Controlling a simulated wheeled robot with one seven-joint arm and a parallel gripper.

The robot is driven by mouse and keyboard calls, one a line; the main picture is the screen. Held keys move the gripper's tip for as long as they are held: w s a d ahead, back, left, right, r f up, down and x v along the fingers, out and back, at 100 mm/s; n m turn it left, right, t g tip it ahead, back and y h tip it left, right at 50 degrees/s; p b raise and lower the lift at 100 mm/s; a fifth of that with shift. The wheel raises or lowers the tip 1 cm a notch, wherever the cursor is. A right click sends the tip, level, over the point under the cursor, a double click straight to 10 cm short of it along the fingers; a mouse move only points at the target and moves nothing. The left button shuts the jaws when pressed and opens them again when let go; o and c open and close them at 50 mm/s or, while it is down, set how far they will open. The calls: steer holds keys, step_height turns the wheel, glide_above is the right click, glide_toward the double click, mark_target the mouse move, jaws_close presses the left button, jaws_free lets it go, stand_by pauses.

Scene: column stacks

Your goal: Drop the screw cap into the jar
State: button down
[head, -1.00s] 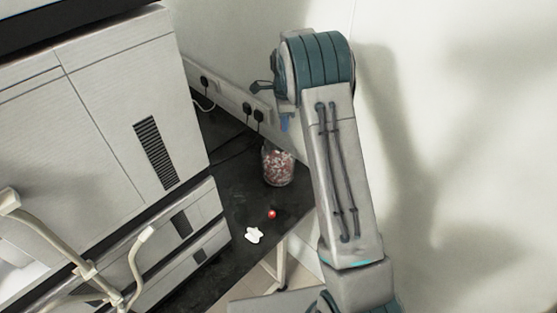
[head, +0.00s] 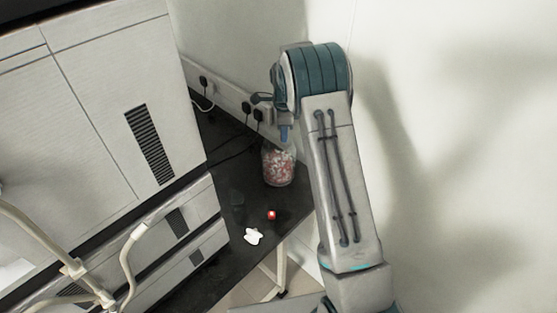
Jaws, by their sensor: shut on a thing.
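The clear jar (head: 278,166) stands on the dark bench, filled well up with small red and white pieces. My gripper (head: 284,136) is right above the jar's mouth, pointing down, beside my arm's big teal joint. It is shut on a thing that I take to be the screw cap. The cap cannot be made out at this size. A narrow blue part shows at the gripper's end, close to the jar's rim; I cannot tell whether it has passed the rim.
A small red thing with a pale spot (head: 271,215) and a white flat piece (head: 253,236) lie on the dark bench (head: 222,248) in front of the jar. A large grey cabinet machine (head: 90,110) fills the left. Wall sockets with plugs (head: 246,108) are behind.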

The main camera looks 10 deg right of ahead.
steer(key=c, duration=1.2)
jaws_free()
steer(key=shift+c, duration=0.2)
step_height(320, 180, up, 14)
steer(key=b, duration=0.2)
